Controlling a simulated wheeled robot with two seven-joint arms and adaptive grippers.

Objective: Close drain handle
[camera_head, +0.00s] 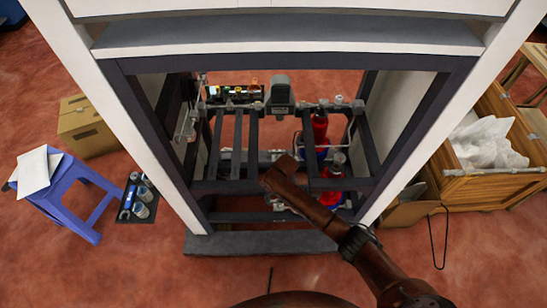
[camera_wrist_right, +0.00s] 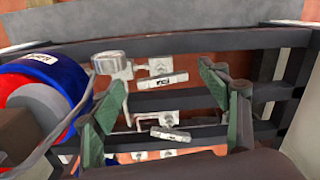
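In the right wrist view, two small metal valve handles with white labels show between my fingers: an upper one (camera_wrist_right: 168,81) and a lower one (camera_wrist_right: 171,134). The labels are too small to read, so I cannot tell which is the drain handle or whether it is closed. My right gripper (camera_wrist_right: 160,80) is open, its two green-padded fingers spread on either side of the handles. I see no contact. In the head view my right arm reaches from the lower right into the dispenser frame (camera_head: 110,85), and its fingers are hard to make out. My left gripper is not in view.
Dark crossbars (camera_wrist_right: 180,100) run behind the handles. A blue and red cylinder (camera_wrist_right: 55,80) stands close at left in the wrist view. In the head view, a blue stool (camera_head: 75,195) stands left of the frame and a wooden crate (camera_head: 490,185) right.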

